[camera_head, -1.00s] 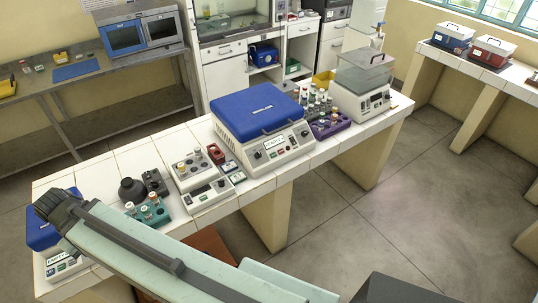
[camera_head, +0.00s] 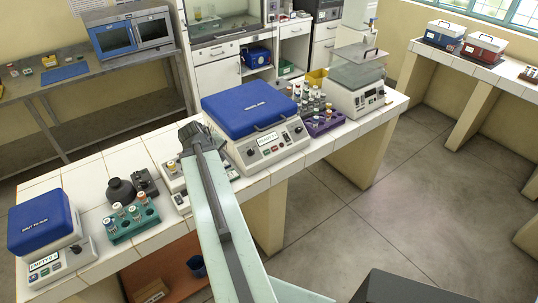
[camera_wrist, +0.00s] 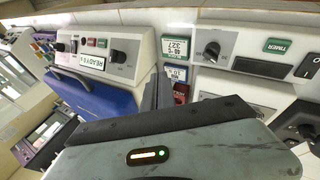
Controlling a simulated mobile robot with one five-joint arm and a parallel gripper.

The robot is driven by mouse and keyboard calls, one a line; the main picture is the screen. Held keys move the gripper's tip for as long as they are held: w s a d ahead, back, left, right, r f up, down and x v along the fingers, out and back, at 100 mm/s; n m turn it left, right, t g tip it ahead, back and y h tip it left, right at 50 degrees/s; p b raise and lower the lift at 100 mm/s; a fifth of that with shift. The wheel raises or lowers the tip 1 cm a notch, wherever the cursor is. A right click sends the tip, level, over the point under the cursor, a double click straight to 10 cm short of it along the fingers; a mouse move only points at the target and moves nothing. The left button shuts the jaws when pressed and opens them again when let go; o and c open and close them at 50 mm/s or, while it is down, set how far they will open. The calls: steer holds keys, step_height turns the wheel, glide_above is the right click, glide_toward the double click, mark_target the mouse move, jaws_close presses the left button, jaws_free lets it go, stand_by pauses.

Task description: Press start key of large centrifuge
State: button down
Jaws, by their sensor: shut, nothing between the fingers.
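The large centrifuge (camera_head: 250,103) stands on the tiled bench with its blue lid down and a light front panel. Its display (camera_head: 266,137) seems to read READY. In the wrist view, the panel (camera_wrist: 125,43) is at upper left, turned over, with a display (camera_wrist: 90,62), knobs at both ends, a red key (camera_wrist: 91,42) and a green key (camera_wrist: 102,43). I cannot read which key is start. My gripper (camera_head: 190,130) is shut and empty, just left of the centrifuge and apart from the keys. Its dark fingers (camera_wrist: 157,90) also show in the wrist view.
A small blue-lidded centrifuge (camera_head: 45,232), a teal tube rack (camera_head: 135,228) and a dark round device (camera_head: 120,191) stand to the left. My arm partly hides small instruments beneath it. A purple rack (camera_head: 325,125) and a clear-lidded device (camera_head: 358,95) stand to the right.

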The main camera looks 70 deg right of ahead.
mark_target(267, 152)
steer(key=s+d+g+h, duration=0.1)
steer(key=s+d, duration=0.5)
steer(key=s, duration=0.3)
steer(key=s+d+r+m+g+h+b, duration=0.1)
steer(key=s+d, duration=0.6)
steer(key=s, duration=0.2)
steer(key=shift+w+f+b, duration=0.1)
steer(key=shift+f+b, duration=0.05)
steer(key=shift+b, duration=0.25)
steer(key=w+d+f+b, duration=0.3)
steer(key=w+f+b, duration=0.1)
steer(key=f+b, duration=0.2)
steer(key=shift+w+f, duration=0.25)
steer(key=shift+w, duration=0.1)
stand_by(0.5)
steer(key=shift+w+d+f+b, duration=0.1)
steer(key=shift+w+f+b, duration=0.25)
steer(key=shift+b, duration=0.2)
